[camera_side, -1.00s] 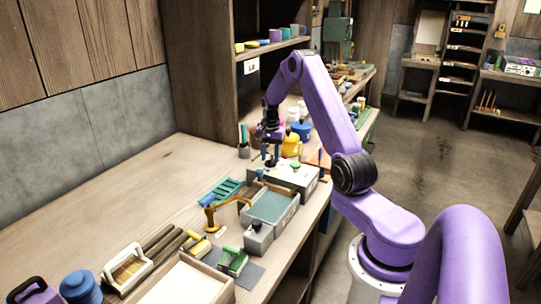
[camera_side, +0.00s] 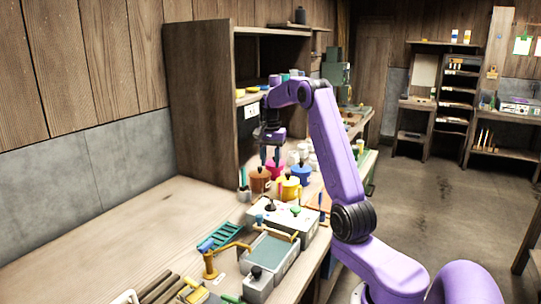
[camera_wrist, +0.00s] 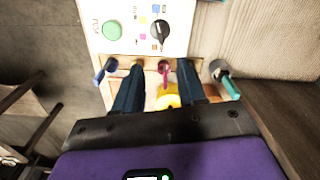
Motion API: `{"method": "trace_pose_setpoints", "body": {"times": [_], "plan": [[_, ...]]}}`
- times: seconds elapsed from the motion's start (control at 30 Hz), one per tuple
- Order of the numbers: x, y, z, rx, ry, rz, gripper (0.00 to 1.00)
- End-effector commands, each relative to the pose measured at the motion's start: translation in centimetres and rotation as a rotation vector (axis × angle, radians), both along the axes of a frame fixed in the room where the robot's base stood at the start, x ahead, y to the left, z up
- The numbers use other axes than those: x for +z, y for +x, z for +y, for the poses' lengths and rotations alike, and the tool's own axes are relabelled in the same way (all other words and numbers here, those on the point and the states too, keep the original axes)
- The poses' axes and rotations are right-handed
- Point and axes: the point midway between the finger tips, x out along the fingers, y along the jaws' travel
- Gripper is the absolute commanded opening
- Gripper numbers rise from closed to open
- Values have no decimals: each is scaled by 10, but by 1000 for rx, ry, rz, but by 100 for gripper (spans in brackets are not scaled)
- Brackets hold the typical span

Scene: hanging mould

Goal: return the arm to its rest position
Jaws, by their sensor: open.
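My purple arm stands bent over the wooden bench (camera_side: 150,215) in the side view. My gripper (camera_side: 270,160) points down above the far part of the bench, near the coloured pots. In the wrist view my gripper (camera_wrist: 160,65) has its two dark fingers spread apart. I see nothing held between them. A magenta-topped handle and part of a yellow pot (camera_wrist: 168,99) show in the gap, beyond the fingers.
A pale control box (camera_side: 308,228) with a green button and black knob stands before the pots. An orange-brown pot (camera_side: 260,180), yellow pot (camera_side: 289,189) and blue pot (camera_side: 302,171) crowd below the gripper. A wooden shelf (camera_side: 208,75) rises behind.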

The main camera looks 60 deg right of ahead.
Motion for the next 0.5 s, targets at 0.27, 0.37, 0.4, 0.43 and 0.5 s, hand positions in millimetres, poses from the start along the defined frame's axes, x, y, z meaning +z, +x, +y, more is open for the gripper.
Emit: {"method": "trace_pose_setpoints", "body": {"times": [0.27,0.37,0.4,0.43,0.5], "plan": [[18,0,0,0,1,0,40],[18,0,0,0,1,1,40],[18,0,0,0,1,1,40],[18,0,0,0,1,1,40],[18,0,0,0,1,1,40]]}}
